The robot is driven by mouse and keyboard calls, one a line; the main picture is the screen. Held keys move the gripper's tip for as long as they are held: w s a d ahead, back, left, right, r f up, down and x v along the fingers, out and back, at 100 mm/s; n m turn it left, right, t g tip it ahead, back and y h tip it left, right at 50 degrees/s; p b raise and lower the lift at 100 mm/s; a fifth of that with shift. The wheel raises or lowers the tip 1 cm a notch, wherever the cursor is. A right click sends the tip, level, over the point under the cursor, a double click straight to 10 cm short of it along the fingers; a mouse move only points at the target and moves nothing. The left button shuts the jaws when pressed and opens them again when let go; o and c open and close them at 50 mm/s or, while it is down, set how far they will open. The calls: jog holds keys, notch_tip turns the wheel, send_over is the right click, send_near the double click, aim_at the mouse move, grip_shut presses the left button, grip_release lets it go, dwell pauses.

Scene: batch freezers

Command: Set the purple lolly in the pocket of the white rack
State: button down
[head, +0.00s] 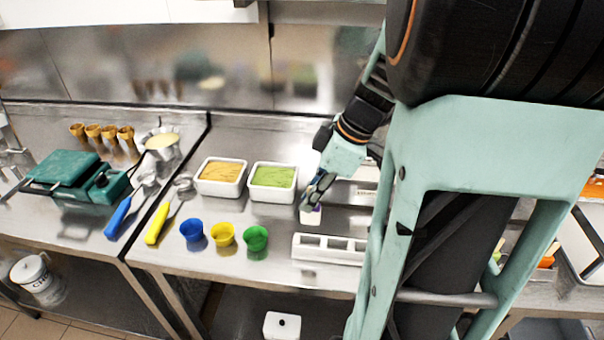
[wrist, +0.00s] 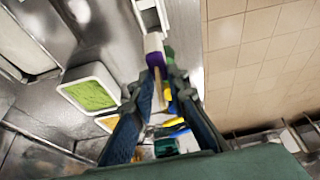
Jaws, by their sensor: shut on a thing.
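My gripper (head: 313,192) is shut on the purple lolly (head: 311,214) and holds it over the counter, just behind the white rack (head: 328,258). In the wrist view the lolly (wrist: 156,62) has a purple part and a white end. Its thin stick runs back between the fingers of my gripper (wrist: 162,82). The white rack has a row of square pockets in the head view, its right end hidden by my arm. It also shows in the wrist view (wrist: 148,16), beyond the lolly's white end. I cannot tell whether lolly and rack touch.
Tubs of orange (head: 221,178) and green (head: 272,182) ice cream stand left of my gripper. Blue (head: 191,230), yellow (head: 222,234) and green (head: 256,238) cups stand left of the rack. A yellow-handled scoop (head: 158,224) lies farther left. My arm hides the counter's right part.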

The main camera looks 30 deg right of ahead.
aim_at(311, 216)
jog(key=shift+f+b, duration=1.55)
jog(key=shift+f, duration=1.2)
jog(key=shift+f+b, duration=0.25)
jog(key=shift+b, duration=0.55)
jog(key=shift+f+b, duration=2.05)
jog(key=shift+b, duration=0.45)
dwell(0.9)
jog(key=c, duration=1.8)
grip_release()
jog(key=shift+r, duration=0.15)
